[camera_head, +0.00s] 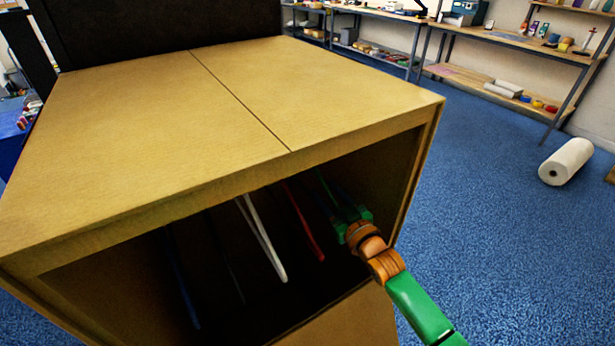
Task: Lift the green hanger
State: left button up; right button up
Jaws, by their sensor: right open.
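The large carton (240,190) stands open at its front, and several hangers hang in its dark inside. A thin dark green strip (325,186) shows at the right of the row, just past my right gripper; it looks like part of the green hanger, but most of it is hidden by the gripper and shadow. My right gripper (343,208) is inside the carton opening, open, with its fingers close to that strip. I cannot tell whether they touch it or lie around it. My left gripper is not in view.
A red hanger (304,225) and a white hanger (262,240) hang left of my right gripper, with a blue one (183,285) farther left. The carton's top edge and right wall close in around my arm. A white roll (566,162) lies on the blue floor.

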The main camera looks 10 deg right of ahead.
jog(key=shift+w, duration=0.35)
jog(key=shift+s, duration=0.15)
jog(key=c, duration=0.3)
grip_shut()
jog(key=shift+r, duration=0.1)
